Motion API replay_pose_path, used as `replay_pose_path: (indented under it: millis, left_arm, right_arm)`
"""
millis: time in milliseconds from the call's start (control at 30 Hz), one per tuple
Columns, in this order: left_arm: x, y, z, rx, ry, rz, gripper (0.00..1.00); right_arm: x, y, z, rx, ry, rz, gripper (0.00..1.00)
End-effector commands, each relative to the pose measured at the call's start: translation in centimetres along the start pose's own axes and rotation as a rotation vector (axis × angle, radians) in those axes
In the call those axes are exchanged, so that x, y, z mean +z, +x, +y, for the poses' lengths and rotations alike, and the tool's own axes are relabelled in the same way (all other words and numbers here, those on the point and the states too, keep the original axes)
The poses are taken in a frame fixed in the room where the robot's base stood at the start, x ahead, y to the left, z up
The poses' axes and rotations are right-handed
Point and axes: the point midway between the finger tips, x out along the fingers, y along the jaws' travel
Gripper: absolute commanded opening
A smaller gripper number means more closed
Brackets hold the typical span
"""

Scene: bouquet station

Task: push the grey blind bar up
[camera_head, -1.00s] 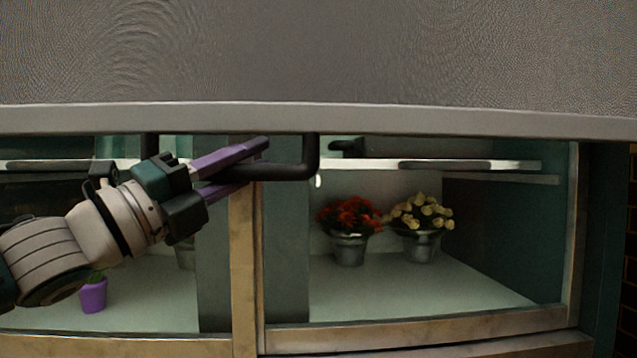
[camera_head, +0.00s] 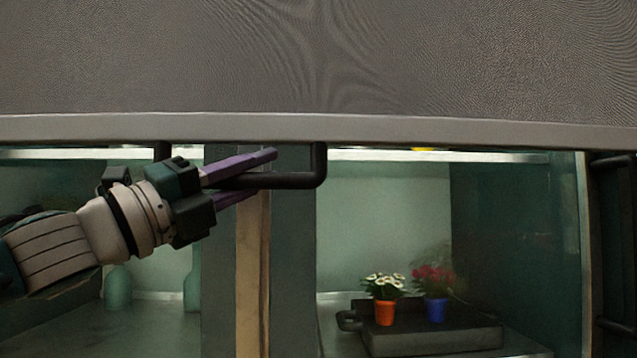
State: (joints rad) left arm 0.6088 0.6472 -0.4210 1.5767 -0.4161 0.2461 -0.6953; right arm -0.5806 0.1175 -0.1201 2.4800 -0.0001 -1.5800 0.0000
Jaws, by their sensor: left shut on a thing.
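The grey blind bar (camera_head: 420,134) runs across the whole width below the grey blind (camera_head: 320,60). A black handle (camera_head: 318,165) hangs under the bar, left of the middle. My left gripper (camera_head: 262,174) comes in from the left, its two purple fingers one above and one below the handle's lower rod. It is shut on the handle. My right gripper is not in view.
Behind the bar is a glass-sided display case with a wooden post (camera_head: 252,270). Inside, at the right, a black tray (camera_head: 440,338) holds an orange pot (camera_head: 385,312) of white flowers and a blue pot (camera_head: 435,310) of red flowers. Green bottles stand at left.

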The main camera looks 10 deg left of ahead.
Motion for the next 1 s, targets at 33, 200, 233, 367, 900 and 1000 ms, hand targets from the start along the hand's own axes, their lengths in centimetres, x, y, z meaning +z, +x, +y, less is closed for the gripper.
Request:
replay_pose_path:
  millis: [33,200,233,367,900,1000]
  left_arm:
    - [1.5,1.5,-3.6,-0.014,0.003,0.002,0.0]
    - [3.9,3.9,-8.7,-0.014,0.005,0.002,0.0]
    - [4.3,4.4,-9.6,-0.015,0.005,0.002,0.0]
    - [6.1,6.2,-13.5,-0.014,0.004,0.002,0.0]
    - [13.3,13.3,-28.6,-0.014,0.005,0.002,0.0]
    - [14.2,14.2,-30.5,-0.014,0.003,0.003,0.0]
  right_arm:
    - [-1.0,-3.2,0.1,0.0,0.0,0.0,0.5]
    - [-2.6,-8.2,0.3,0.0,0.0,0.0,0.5]
    - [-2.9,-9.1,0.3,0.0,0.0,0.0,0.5]
    - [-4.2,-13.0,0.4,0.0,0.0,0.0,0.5]
    - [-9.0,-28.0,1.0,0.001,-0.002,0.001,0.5]
    - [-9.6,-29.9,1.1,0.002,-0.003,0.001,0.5]
